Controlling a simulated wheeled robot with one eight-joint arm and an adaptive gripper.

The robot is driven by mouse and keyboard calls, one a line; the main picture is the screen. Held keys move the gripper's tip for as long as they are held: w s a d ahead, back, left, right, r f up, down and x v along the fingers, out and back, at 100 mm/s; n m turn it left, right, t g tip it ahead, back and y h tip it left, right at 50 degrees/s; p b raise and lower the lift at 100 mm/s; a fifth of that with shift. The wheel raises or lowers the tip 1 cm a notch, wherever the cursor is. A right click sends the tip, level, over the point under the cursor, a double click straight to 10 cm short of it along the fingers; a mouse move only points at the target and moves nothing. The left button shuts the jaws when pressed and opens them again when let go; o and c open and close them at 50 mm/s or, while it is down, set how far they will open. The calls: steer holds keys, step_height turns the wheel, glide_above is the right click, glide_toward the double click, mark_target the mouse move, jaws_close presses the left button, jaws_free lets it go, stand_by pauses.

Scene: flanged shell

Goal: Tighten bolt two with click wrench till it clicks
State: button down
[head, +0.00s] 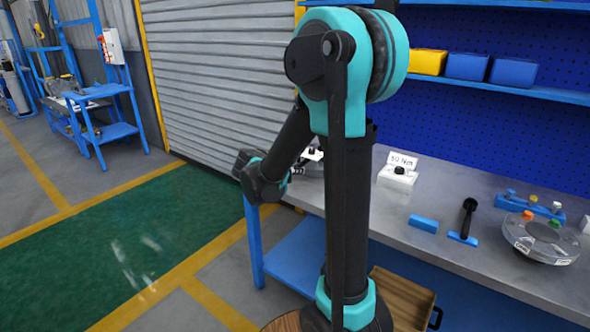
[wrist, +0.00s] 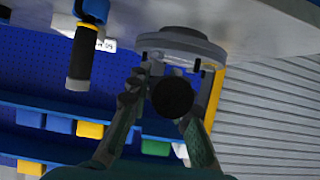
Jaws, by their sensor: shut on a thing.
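In the wrist view my gripper (wrist: 165,112) has its two fingers closed around a dark round-ended thing (wrist: 172,97), seen end-on. Its shape beyond the round end is hidden, so I cannot tell whether it is the click wrench. A grey flanged disc (wrist: 182,46) lies just beyond it, with small dark and pale parts under its rim. I cannot tell whether the held thing touches it. No bolt can be made out clearly. A tool with a black handle (wrist: 79,65), yellow band and blue part is to the left. In the head view my arm mostly hides the gripper.
Open floor lies left.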

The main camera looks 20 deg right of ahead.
steer(key=shift+f, duration=0.95)
steer(key=shift+w, duration=0.1)
steer(key=w+a+m+g+h, duration=0.2)
steer(key=w+a+m+g, duration=0.2)
steer(key=w, duration=0.4)
steer(key=shift+w+f+m+g+h, duration=0.15)
steer(key=shift+m+g+h, duration=0.15)
steer(key=shift+m+g, duration=0.5)
stand_by(1.0)
steer(key=shift+s, duration=0.25)
steer(key=shift+s+d+n+t, duration=0.15)
steer(key=shift+s+n+t, duration=0.35)
steer(key=shift+s+t, duration=0.15)
